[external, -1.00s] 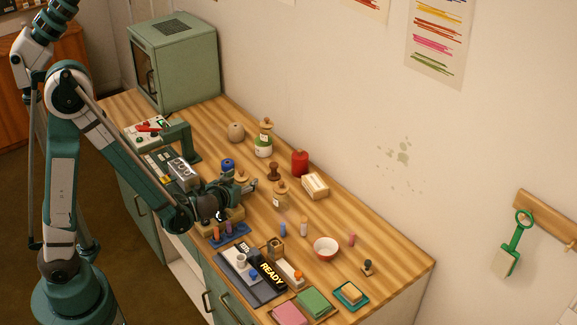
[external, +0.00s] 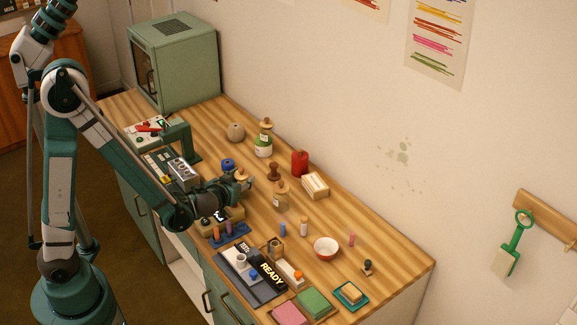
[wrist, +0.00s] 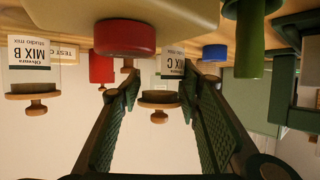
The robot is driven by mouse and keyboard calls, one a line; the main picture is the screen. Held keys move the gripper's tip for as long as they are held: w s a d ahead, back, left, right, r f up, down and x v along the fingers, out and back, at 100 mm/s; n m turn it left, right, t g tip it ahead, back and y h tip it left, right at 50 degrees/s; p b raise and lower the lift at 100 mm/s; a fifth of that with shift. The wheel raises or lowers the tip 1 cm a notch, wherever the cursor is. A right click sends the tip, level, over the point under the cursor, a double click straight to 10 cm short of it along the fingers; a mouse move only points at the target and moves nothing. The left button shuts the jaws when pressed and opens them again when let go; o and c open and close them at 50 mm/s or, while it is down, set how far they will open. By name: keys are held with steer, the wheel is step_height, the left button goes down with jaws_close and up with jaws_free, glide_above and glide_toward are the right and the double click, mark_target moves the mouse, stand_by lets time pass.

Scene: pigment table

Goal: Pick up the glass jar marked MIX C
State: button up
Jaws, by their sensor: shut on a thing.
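The glass jar marked MIX C shows upside down in the wrist view, with its label (wrist: 172,64) and a round wooden stopper (wrist: 158,99). It sits between the two fingers of my gripper (wrist: 160,82), which are shut on it. In the external view my gripper (external: 241,184) reaches in from the left at the jar's wooden stopper (external: 241,174); the arm hides most of the jar's body. I cannot tell whether its base is off the table. A similar jar marked MIX B (wrist: 30,70) stands apart at the left of the wrist view.
Another stoppered jar (external: 281,197) stands close to the right of my gripper. A blue spool (external: 228,165) is just behind. A red-white bowl (external: 325,249) is at the right.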

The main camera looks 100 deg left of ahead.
steer(key=shift+r+p, duration=1.3)
steer(key=shift+r, duration=3.3)
